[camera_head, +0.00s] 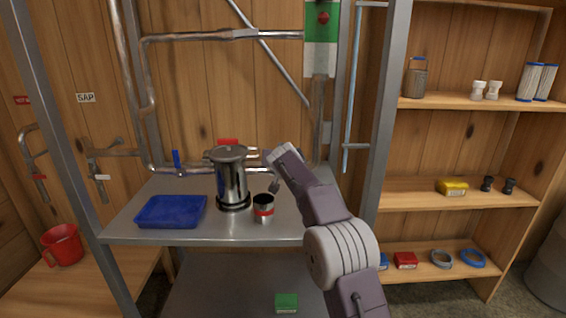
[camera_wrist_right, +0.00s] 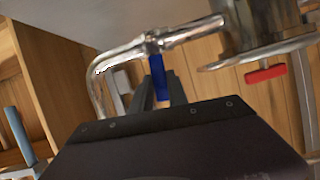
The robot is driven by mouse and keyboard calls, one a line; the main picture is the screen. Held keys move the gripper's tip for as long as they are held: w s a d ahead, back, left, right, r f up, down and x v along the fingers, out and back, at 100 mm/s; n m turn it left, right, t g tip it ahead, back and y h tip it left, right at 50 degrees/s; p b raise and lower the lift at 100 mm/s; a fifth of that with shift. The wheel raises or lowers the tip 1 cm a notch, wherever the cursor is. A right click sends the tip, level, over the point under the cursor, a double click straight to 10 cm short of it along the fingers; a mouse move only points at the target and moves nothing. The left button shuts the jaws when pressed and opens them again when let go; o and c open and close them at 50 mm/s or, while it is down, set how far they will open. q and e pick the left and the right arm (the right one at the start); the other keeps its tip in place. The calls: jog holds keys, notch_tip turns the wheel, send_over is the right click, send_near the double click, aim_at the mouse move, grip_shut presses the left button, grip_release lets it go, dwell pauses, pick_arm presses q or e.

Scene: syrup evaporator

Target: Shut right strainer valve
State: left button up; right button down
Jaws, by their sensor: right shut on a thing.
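The steel strainer pot (camera_head: 231,178) stands upright on the grey shelf (camera_head: 120,228). A blue valve handle (camera_head: 177,162) stands up on the pipe at its left. My right arm reaches past the pot's right side and mostly hides the pipe there. In the wrist view, another blue valve handle (camera_wrist_right: 158,76) sits on a steel pipe (camera_wrist_right: 190,33), about crosswise to it. My right gripper (camera_wrist_right: 164,88) is shut on this handle, its dark fingers on either side. My left gripper is in neither view.
A blue tray (camera_head: 171,211) lies left of the pot. A steel cup with a red band (camera_head: 263,212) stands close to the arm. A red handle (camera_wrist_right: 265,73) is near the pipe fitting. Grey posts frame the shelf; a wooden shelf unit (camera_head: 480,103) stands right.

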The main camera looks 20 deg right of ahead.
jog(key=shift+w+a+n+h, duration=0.1)
jog(key=shift+a+n+h, duration=0.2)
jog(key=shift+a, duration=0.05)
dwell(0.4)
jog(key=c, duration=1.3)
grip_release()
jog(key=shift+w, duration=0.1)
jog(key=b+v, duration=0.3)
jog(key=v, duration=0.6)
